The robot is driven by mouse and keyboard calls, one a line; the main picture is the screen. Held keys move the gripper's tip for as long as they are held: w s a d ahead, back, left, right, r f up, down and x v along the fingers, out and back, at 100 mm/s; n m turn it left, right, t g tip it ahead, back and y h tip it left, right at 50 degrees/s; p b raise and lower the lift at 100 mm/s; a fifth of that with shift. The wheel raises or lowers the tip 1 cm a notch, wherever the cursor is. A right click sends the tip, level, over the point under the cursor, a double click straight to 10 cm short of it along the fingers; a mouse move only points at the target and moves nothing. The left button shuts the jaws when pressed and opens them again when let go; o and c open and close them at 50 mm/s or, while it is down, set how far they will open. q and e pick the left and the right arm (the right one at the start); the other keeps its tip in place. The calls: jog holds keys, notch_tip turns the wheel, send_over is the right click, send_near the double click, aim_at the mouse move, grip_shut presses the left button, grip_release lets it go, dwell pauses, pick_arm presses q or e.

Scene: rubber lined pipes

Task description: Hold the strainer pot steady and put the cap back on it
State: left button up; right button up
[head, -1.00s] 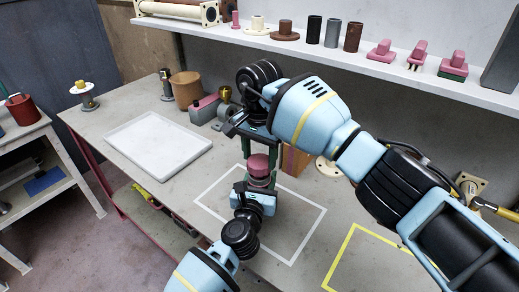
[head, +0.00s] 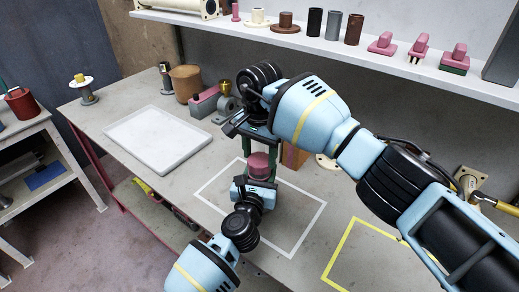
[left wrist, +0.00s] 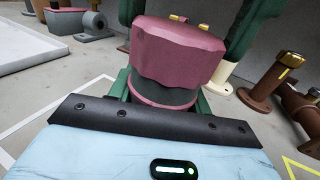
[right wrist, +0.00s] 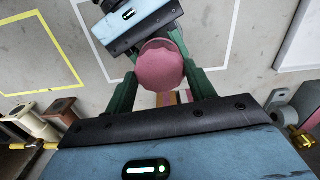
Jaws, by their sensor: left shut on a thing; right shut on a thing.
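The strainer pot (left wrist: 165,95) shows as a dark grey band with a pink rim below it, low in the left wrist view. My left gripper (left wrist: 160,97) is shut on it from the front, its green fingers on both sides. The pink, lobed cap (left wrist: 180,50) is directly over the pot, with two small brass pieces on top. It also shows in the head view (head: 259,164) and the right wrist view (right wrist: 160,66). My right gripper (head: 260,153) reaches down from above and is shut on the cap. Whether the cap is fully seated is hidden.
A white-outlined square (head: 308,228) surrounds the work spot on the bench. A yellow outline (head: 340,245) lies to the right. A white tray (head: 160,137) is at left. Pink and grey fittings (head: 205,101) stand behind. A shelf (head: 290,43) with several parts runs above.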

jog(key=shift+f, duration=0.5)
dwell(0.6)
pick_arm(q)
grip_shut()
pick_arm(e)
jog(key=m, duration=0.3)
jog(key=shift+m, duration=0.3)
jog(key=m, duration=0.4)
jog(key=shift+m, duration=0.3)
jog(key=m, duration=0.4)
jog(key=shift+m, duration=0.3)
jog(key=m, duration=1.5)
jog(key=shift+m, duration=0.3)
jog(key=o, duration=1.1)
jog(key=shift+f, duration=0.1)
jog(key=shift+c, duration=0.2)
